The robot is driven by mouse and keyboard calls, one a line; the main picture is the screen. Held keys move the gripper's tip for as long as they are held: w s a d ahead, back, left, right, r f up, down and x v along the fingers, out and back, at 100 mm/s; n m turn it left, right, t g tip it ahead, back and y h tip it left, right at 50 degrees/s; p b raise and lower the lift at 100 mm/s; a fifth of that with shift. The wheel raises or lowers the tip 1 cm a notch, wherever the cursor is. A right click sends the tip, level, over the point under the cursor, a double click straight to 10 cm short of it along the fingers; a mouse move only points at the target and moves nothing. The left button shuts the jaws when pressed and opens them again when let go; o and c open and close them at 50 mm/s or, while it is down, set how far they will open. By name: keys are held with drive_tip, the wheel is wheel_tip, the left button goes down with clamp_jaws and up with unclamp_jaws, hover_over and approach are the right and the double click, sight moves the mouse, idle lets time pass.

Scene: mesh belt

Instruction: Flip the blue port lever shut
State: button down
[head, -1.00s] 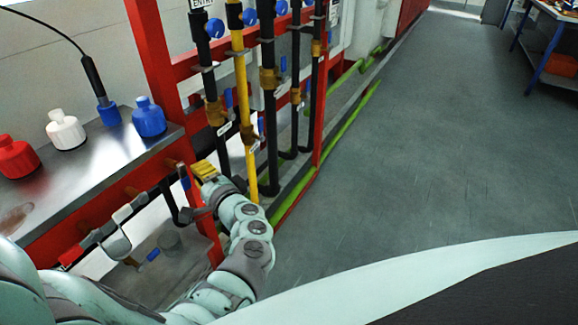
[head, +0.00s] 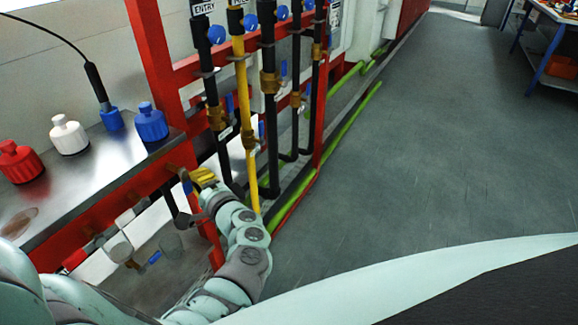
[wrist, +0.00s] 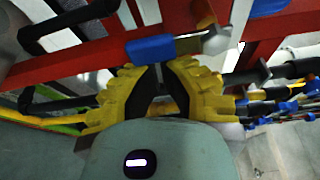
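A blue lever handle (wrist: 150,48) lies just beyond my fingertips in the wrist view, in front of a red beam. It also shows in the head view (head: 187,187), small, right beside the left side of my gripper. My gripper (wrist: 160,68) has yellow ribbed fingers that come together at the tips, with nothing seen between them. In the head view my gripper (head: 203,176) is at the red frame, below the bench edge. Whether the fingers touch the lever cannot be told.
A second, lower blue handle (head: 154,257) hangs under the bench. Red, white and blue bottles stand on the metal bench (head: 95,175). Black pipes and a yellow pipe (head: 243,100) rise just beyond my gripper. The grey floor (head: 430,140) to the right is open.

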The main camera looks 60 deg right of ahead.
sight(187, 191)
drive_tip(key=shift+s+a+m+p, duration=0.1)
drive_tip(key=shift+m+p, duration=0.2)
drive_tip(key=shift+p, duration=0.1)
drive_tip(key=a+m+p, duration=0.1)
drive_tip(key=m+p, duration=0.1)
drive_tip(key=p, duration=0.1)
drive_tip(key=a+m+g+y+p, duration=0.1)
drive_tip(key=m+p, duration=0.1)
drive_tip(key=p, duration=0.1)
drive_tip(key=a+m+g+y+p, duration=0.1)
drive_tip(key=m+p, duration=0.1)
drive_tip(key=p, duration=0.1)
drive_tip(key=shift+s+a, duration=0.1)
drive_tip(key=shift+a, duration=0.2)
drive_tip(key=m+y+p, duration=0.1)
drive_tip(key=a+m+p, duration=0.1)
drive_tip(key=m+p, duration=0.1)
drive_tip(key=a+m+g+y+p, duration=0.1)
drive_tip(key=m, duration=0.1)
drive_tip(key=shift+s+a+r+y+p, duration=0.1)
drive_tip(key=shift+a+r+y+p, duration=0.15)
drive_tip(key=shift+r+y+p, duration=0.05)
drive_tip(key=shift+a+r+m+y+p, duration=0.1)
drive_tip(key=shift+r+m+y+p, duration=0.25)
drive_tip(key=shift+m, duration=0.25)
drive_tip(key=shift+a, duration=0.3)
drive_tip(key=shift+a+r+m+y, duration=0.1)
drive_tip(key=shift+r+m+y, duration=0.05)
drive_tip(key=shift+m+y, duration=0.25)
idle(0.9)
